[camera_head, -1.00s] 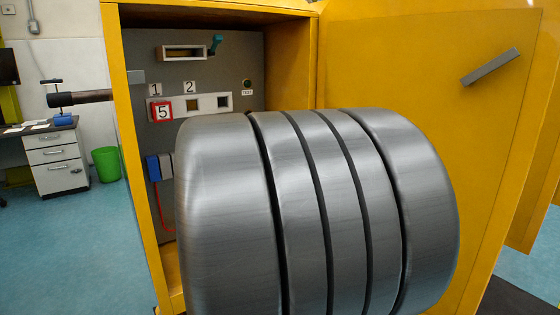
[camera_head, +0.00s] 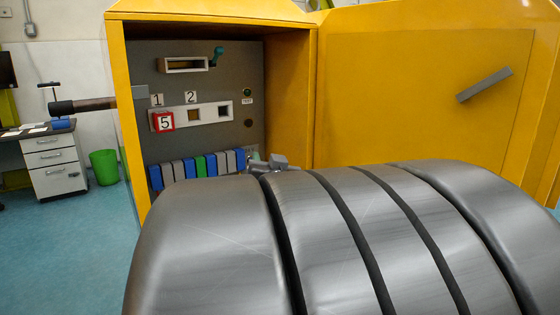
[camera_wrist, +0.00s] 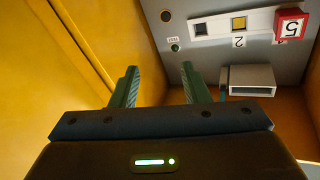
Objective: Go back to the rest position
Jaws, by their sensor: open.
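My gripper (camera_wrist: 158,82) shows in the wrist view, with its two green fingers apart and nothing between them. It is in front of the open yellow cabinet, and the grey panel lies beyond the fingertips.
The cabinet door (camera_head: 420,100) stands open at the right with a grey bar handle (camera_head: 484,85). A row of coloured blocks (camera_head: 200,166) lines the panel's lower part. A dark rod (camera_head: 84,105) sticks out left. A desk (camera_head: 52,165) and green bin (camera_head: 104,166) stand behind.

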